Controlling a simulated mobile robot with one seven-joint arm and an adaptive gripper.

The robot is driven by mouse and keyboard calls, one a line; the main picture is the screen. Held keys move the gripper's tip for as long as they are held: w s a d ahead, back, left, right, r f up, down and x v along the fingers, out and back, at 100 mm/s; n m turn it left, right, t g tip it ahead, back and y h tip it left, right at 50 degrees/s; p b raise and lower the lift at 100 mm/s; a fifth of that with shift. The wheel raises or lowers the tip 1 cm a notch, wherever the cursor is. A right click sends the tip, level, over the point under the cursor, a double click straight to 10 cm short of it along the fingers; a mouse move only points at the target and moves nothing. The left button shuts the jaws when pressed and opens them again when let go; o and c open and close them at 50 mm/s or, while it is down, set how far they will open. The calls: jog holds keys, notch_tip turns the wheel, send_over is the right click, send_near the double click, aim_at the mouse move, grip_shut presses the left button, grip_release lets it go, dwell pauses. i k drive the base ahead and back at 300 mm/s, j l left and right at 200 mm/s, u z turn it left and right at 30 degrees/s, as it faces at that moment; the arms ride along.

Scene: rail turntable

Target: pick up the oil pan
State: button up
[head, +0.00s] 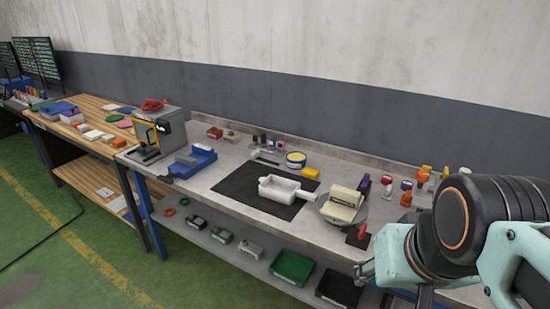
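A pale grey, open rectangular pan with a tab at each end, which looks like the oil pan (283,187), rests on a black mat (240,188) on the grey workbench. My arm comes in from the right. My gripper (368,273) shows only in part at the front edge of the bench, to the right of the pan and nearer to me, well apart from it. Its fingers are mostly hidden or cut off, so I cannot tell whether it is open or holds anything.
A round turntable (328,212) with a cream block (342,204) stands just right of the pan. A blue tray (192,162) and a grey machine (172,124) are to the left. A yellow tin (296,160) is behind. Several small bottles stand at the right.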

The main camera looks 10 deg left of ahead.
aim_at(280, 190)
jog(key=u, duration=0.4)
jog(key=k+l+z, duration=0.2)
jog(key=z, duration=1.05)
jog(key=u, duration=1.35)
jog(key=i+z, duration=0.15)
jog(key=i, duration=0.9)
jog(key=k+j+u, duration=0.15)
jog(key=k, duration=0.1)
